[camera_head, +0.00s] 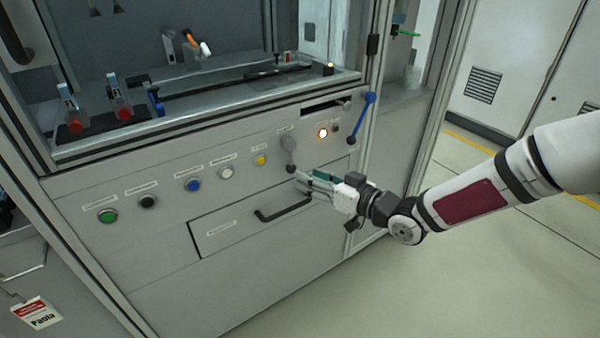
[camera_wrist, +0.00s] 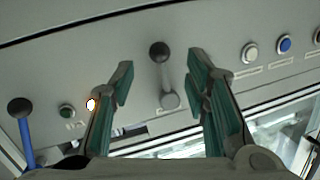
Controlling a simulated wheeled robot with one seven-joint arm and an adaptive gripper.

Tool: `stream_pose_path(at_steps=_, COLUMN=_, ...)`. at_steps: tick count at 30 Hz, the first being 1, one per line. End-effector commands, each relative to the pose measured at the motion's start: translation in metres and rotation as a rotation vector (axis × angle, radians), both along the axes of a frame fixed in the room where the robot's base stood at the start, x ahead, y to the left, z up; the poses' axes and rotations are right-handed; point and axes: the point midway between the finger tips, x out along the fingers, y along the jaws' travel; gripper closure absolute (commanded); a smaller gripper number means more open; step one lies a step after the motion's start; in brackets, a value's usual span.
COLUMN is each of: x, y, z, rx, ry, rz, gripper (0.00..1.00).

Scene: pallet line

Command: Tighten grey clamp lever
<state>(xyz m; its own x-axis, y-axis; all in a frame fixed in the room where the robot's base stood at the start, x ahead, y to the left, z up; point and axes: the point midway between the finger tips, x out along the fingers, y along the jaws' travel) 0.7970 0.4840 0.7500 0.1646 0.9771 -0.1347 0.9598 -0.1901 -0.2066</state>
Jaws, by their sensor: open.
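The grey clamp lever (camera_head: 290,152) is on the sloping front panel, right of the yellow button. In the head view it hangs down from its hub, with a dark ball knob at its lower end. My gripper (camera_head: 304,180) is just below and right of that knob, its fingers pointing at the panel. In the wrist view the open fingers of my gripper (camera_wrist: 163,66) stand on either side of the grey lever (camera_wrist: 165,76), with gaps on both sides. The lever's knob is at the top there, and no contact shows.
A blue lever (camera_head: 363,117) is to the right, near a lit button (camera_head: 322,133). Yellow, white, blue, black and green buttons line the panel to the left. A drawer with a dark handle (camera_head: 283,211) is below. The glazed frame's post (camera_head: 378,70) stands at the right.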

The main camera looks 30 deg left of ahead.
Motion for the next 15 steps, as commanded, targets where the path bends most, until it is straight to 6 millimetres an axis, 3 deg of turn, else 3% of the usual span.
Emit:
stream_pose_path(at_steps=6, x=-0.006, y=-0.039, z=0.005, rx=0.0, ry=0.001, rz=-0.001, gripper=0.57)
stream_pose_path(at_steps=15, x=-0.01, y=-0.058, z=0.008, rx=0.0, ry=0.0, rz=0.001, gripper=0.57)
